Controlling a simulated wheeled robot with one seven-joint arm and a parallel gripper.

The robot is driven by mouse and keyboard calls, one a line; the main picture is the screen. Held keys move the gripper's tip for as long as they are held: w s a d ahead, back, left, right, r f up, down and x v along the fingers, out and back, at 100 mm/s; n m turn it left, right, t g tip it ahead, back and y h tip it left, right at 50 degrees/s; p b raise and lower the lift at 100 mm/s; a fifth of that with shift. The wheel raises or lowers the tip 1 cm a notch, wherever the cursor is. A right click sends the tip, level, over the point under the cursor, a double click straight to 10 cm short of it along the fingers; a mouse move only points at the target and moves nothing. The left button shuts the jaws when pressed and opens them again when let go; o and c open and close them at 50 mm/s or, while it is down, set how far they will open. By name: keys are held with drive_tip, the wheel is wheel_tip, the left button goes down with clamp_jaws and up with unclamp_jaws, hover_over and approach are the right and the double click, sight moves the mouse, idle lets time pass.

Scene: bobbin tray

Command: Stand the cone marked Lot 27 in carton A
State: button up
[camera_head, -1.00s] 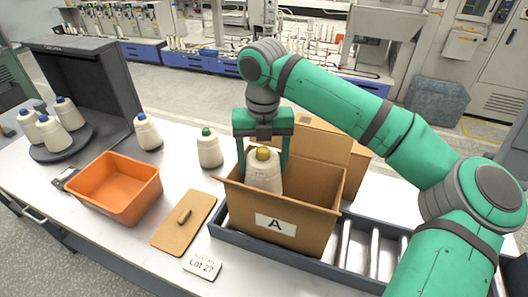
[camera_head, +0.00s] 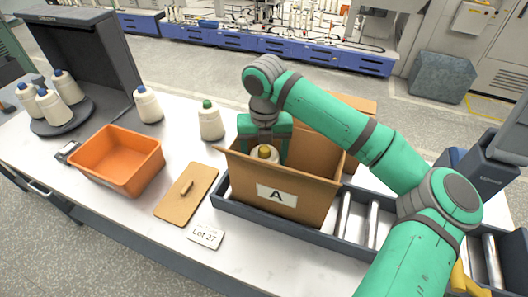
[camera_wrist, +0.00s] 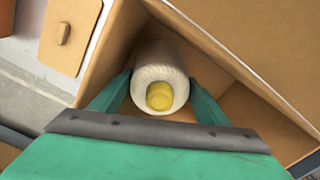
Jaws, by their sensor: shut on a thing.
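A white yarn cone with a yellow top (camera_head: 264,153) is down inside carton A (camera_head: 292,205), an open cardboard box with an "A" label on its front. Only the cone's upper part shows above the rim in the head view. My gripper (camera_wrist: 160,92) is shut on this cone, one finger on each side, and reaches into the carton. In the wrist view the cone (camera_wrist: 160,65) is seen from its yellow tip, beside the carton wall. Its base and any lot mark on it are hidden. A card reading "Lot 27" (camera_head: 206,237) lies on the table in front.
Carton A stands on a roller conveyor (camera_head: 345,228). A green-topped cone (camera_head: 211,122) stands left of the carton. An orange bin (camera_head: 118,160) and a brown board with a handle (camera_head: 187,193) lie further left. Several blue-topped cones (camera_head: 148,105) stand at the back left.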

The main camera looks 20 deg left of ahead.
drive_tip(key=shift+f, duration=0.35)
drive_tip(key=shift+w, duration=0.1)
drive_tip(key=o, duration=1.8)
drive_tip(key=shift+d, duration=0.1)
